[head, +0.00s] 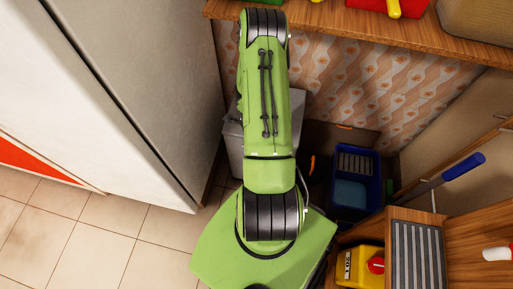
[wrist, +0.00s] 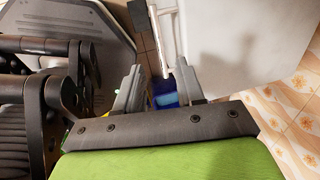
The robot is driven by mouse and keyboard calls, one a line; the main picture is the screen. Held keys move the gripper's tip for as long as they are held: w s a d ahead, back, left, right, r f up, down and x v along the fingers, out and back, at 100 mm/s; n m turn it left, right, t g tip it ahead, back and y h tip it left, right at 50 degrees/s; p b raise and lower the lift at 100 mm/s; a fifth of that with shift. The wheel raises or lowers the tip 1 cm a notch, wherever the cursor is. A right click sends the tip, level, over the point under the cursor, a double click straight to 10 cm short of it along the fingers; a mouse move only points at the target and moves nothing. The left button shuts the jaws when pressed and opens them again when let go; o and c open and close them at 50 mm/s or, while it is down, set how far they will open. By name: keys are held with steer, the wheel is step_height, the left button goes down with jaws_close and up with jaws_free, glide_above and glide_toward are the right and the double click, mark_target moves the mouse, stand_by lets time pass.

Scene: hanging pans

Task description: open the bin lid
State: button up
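A light grey box-shaped bin (head: 234,148) stands on the floor beside the tall grey cabinet, mostly hidden behind my green arm in the head view. In the wrist view, a large pale surface (wrist: 245,45), which looks like the bin, fills the upper right. I cannot tell its lid from its body or how the lid stands. My gripper (wrist: 158,88) has its two grey fingers apart, with nothing held between them. The fingertips point towards the pale surface's left edge; I cannot tell whether they touch it. In the head view my gripper is hidden by my arm.
A tall grey cabinet (head: 150,75) stands left of my arm. A wooden shelf (head: 330,22) runs above. A blue crate (head: 369,190) sits right of the arm, near a yellow box (head: 358,265) and a blue-handled tool (head: 463,167). Tiled floor (head: 95,235) is clear at lower left.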

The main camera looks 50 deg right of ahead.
steer(key=f, duration=0.2)
steer(key=d+f+b, duration=0.1)
steer(key=f, duration=0.2)
steer(key=f+b, duration=0.1)
steer(key=f, duration=0.2)
steer(key=shift+w+d, duration=0.2)
steer(key=shift+w, duration=0.1)
steer(key=shift+r, duration=0.1)
jaws_close()
